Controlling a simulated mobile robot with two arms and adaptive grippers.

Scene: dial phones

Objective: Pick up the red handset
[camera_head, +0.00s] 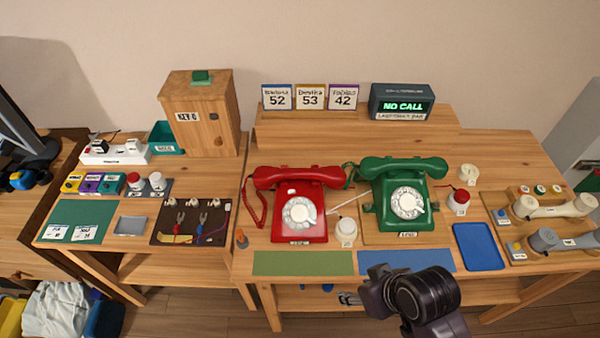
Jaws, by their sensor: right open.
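The red handset (299,176) lies across the cradle on top of the red dial phone (300,228), left of the middle of the table. A red cord (256,206) hangs at the phone's left side. A green dial phone (408,212) with its green handset (403,166) stands just to the right. My right gripper (371,297) is open and empty at the table's front edge, below and to the right of the red phone, well apart from the handset. My left gripper is not in view.
A white-topped button (346,231) stands close right of the red phone. A green mat (302,263) and a blue mat (405,262) lie along the front edge. A blue tray (478,247) and pale handsets (555,207) are at the right. A "NO CALL" display (402,105) stands behind.

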